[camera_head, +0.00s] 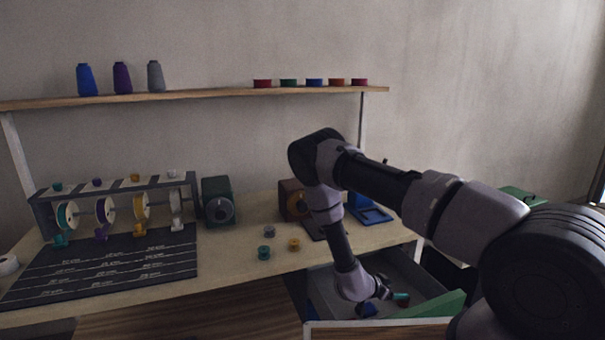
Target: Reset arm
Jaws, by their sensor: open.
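My arm (430,200) reaches in from the right, bends at an elbow above the table and comes down in front of the table's right part. My gripper (381,293) is at its lower end, small and dark, over or inside an open grey drawer (425,275). It is open.
The wooden table (235,250) carries a spool rack (120,208), a dark printed mat (100,265), a dark green machine (217,203) and several small bobbins, one teal (264,252). A shelf (200,96) with cones runs above. A green panel (435,306) edges the drawer.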

